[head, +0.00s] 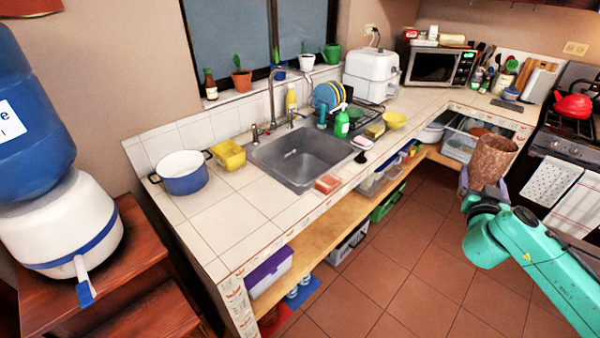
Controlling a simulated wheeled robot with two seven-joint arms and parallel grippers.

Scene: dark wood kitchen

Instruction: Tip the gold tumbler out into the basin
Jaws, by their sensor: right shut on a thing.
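The gold tumbler (492,160) is a speckled brown-gold cup, upright, at the right of the head view. My right gripper (484,190) is shut on its lower part and holds it in the air over the floor, in front of the counter. Its contents are hidden. The basin (300,158) is a grey metal sink set in the tiled counter, left of the tumbler and well apart from it. The basin looks empty. My left gripper is not in view.
On the tiled counter (222,222), a blue pot (184,180), a yellow container (229,155), a reddish sponge (327,184) and a green bottle (342,123) stand around the basin. A tap (272,95) rises behind it. The floor (400,260) before the counter is clear.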

